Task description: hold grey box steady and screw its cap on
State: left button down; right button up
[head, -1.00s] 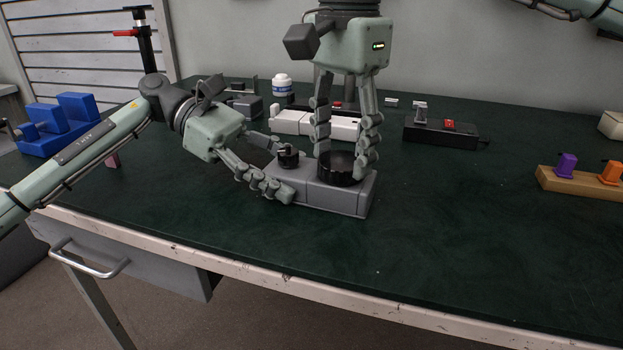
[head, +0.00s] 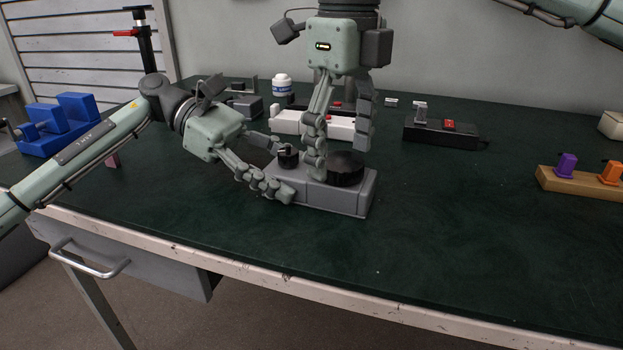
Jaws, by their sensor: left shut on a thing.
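The grey box (head: 327,196) lies flat on the dark green tabletop, with a small black knob (head: 288,158) on its left part. The wide black round cap (head: 346,170) sits on its right part; whether its thread is engaged cannot be seen. My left gripper (head: 276,172) is shut on the left end of the box. My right gripper (head: 339,163) points down over the cap, one finger at its left side and the other behind it at the right. The fingers are spread about the cap's width; I cannot tell whether they press on it.
Behind the box are a white block (head: 287,122), a white jar (head: 282,85) and a black unit with a red switch (head: 441,132). A blue fixture (head: 62,124) stands left. A wooden strip with purple and orange pieces (head: 584,186) lies right. The front-right tabletop is clear.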

jog(key=shift+r, duration=0.1)
notch_tip(320, 180, up, 12)
dwell(0.6)
pick_arm(q)
jog(key=shift+c, duration=2.3)
grip_release()
jog(key=v, duration=1.1)
jog(key=shift+w+a+r, duration=0.1)
jog(key=shift+w+a, duration=0.05)
jog(key=shift+a, duration=0.05)
jog(key=shift+a+r, duration=0.1)
jog(key=shift+a, duration=0.15)
